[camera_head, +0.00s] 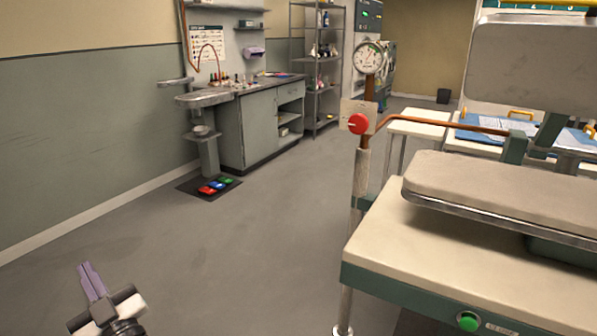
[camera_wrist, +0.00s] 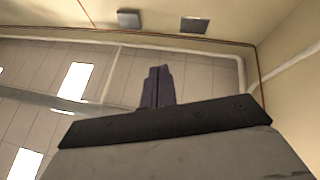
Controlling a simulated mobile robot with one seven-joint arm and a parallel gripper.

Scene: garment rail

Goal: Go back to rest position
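My gripper (camera_head: 90,266) is at the lower left in the head view, over open floor. Its two purple-grey fingers lie together, pointing up in the picture. In the wrist view the fingers (camera_wrist: 158,72) are also side by side with no gap to speak of and nothing between them. Beyond them that view shows the ceiling and upper walls, so the wrist faces upward. No garment or rail is in view.
A pressing table (camera_head: 400,262) with a padded board and a green button (camera_head: 468,321) stands at the right. A red knob (camera_head: 359,124) sits on its pipe post, under a gauge (camera_head: 369,57). A cabinet (camera_head: 247,130), coloured pedals (camera_head: 213,186) and shelving (camera_head: 322,75) are behind. Middle floor is clear.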

